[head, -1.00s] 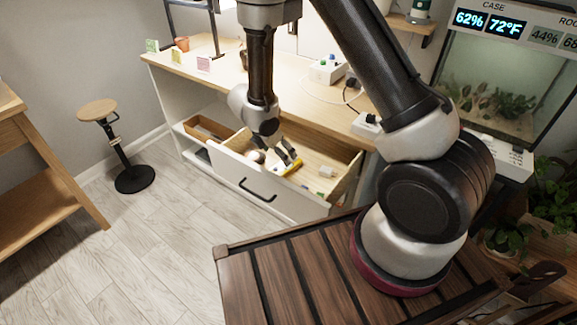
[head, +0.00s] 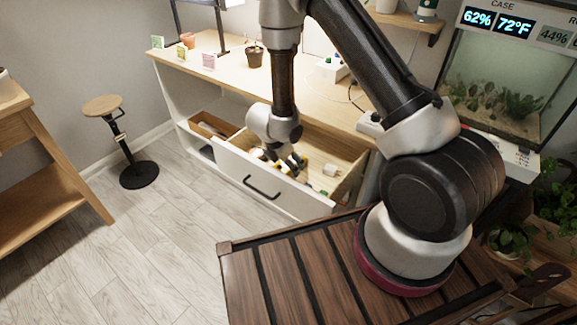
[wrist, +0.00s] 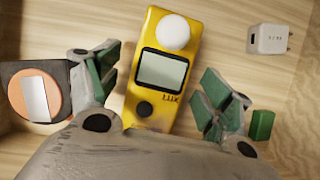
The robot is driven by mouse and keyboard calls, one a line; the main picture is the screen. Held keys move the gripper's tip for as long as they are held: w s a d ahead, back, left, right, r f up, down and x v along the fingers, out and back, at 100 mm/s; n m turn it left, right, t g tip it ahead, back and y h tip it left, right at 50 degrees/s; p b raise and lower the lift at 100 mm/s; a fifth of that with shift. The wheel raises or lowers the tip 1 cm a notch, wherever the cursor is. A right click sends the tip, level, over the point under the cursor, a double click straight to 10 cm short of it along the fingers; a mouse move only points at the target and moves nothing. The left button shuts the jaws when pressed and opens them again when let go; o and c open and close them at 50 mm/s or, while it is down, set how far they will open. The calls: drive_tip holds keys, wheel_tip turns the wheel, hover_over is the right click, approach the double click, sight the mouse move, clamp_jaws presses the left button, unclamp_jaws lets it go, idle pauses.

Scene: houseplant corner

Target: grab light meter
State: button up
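The light meter (wrist: 163,70) is yellow with a white dome, a grey screen and a dark button, and lies on the wooden drawer floor in the wrist view. My gripper (wrist: 155,80) is open, with one green-padded finger on each side of the meter and a gap visible on both sides. In the head view my gripper (head: 290,163) is down inside the open drawer (head: 285,192), and the meter is mostly hidden there.
A white plug adapter (wrist: 268,39) lies right of the meter. A dark square item with an orange disc (wrist: 36,93) lies left. A small green block (wrist: 262,125) is beside the right finger. Drawer walls surround the gripper.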

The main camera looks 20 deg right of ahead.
drive_tip(key=c, duration=1)
drive_tip(key=shift+c, duration=0.2)
